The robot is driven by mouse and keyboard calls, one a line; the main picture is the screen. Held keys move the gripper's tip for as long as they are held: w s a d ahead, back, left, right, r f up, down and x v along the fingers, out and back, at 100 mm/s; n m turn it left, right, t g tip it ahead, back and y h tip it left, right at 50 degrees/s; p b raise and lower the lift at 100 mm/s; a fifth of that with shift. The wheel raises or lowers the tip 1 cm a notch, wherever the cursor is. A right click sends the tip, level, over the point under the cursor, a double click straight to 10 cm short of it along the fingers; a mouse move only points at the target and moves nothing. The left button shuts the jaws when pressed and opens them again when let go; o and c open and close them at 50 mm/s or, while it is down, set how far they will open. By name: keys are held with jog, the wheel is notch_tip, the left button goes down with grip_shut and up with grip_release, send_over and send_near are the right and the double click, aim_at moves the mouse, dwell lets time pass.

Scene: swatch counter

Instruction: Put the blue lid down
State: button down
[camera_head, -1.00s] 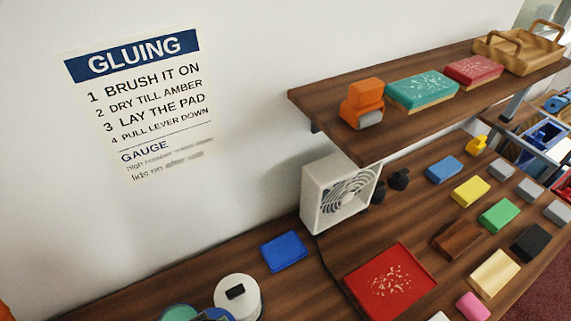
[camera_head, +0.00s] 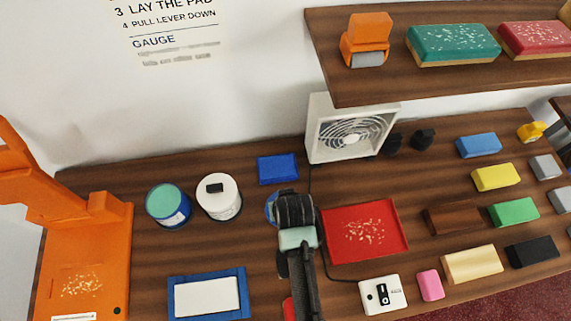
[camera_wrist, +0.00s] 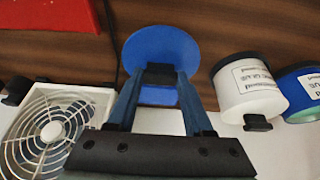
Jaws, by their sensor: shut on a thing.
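The blue lid (camera_wrist: 161,52) is a round disc with a black knob. My gripper (camera_wrist: 160,78) is shut on that knob, seen between the two fingers in the wrist view. In the head view the lid (camera_head: 270,207) shows only as a blue edge beside my gripper (camera_head: 284,208), which hides most of it. It is over the wooden counter, between the white can and the red tray. I cannot tell whether it touches the wood. The open can (camera_head: 168,204) with a blue label and green contents stands at the left.
A white can (camera_head: 218,198) with a black-knobbed lid is left of the gripper. A blue block (camera_head: 277,168) and a fan (camera_head: 350,130) are behind it. A red tray (camera_head: 375,252) is right. A blue-framed white pad (camera_head: 207,297) and an orange press (camera_head: 85,255) are left.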

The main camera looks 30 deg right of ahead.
jog(key=shift+f, duration=2.6)
jog(key=shift+f, duration=0.1)
jog(key=shift+c, duration=1.5)
grip_release()
jog(key=shift+r, duration=0.2)
jog(key=v, duration=1.2)
